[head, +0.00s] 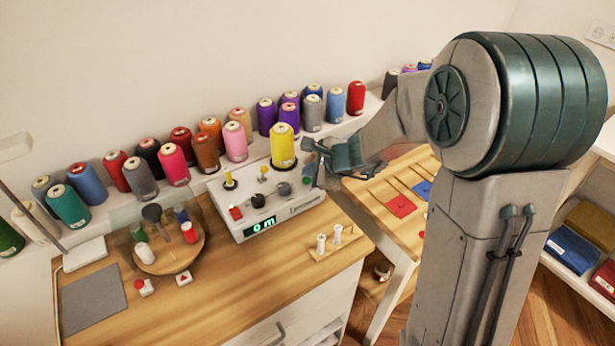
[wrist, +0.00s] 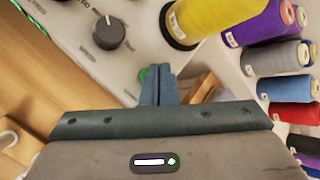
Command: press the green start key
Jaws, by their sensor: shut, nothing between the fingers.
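The machine (head: 268,222) is a white box with a green lit display, a yellow cone of thread on top and dark knobs. The green start key (head: 307,181) is a small green spot at the right end of its top. In the wrist view the green key (wrist: 143,76) shows only in part, just left of my fingertips, which hide the rest. My gripper (head: 315,184) is shut and empty, its fingers pointing down at the right end of the machine. In the wrist view the closed fingers (wrist: 157,70) overlap the key's edge; I cannot tell whether they touch it.
A dark knob (wrist: 109,33) and the yellow cone (wrist: 193,18) stand close to my fingers. Several thread cones line the shelf behind. A wooden holder with two white spools (head: 329,240) stands in front of the machine. A round wooden turntable (head: 160,262) stands left.

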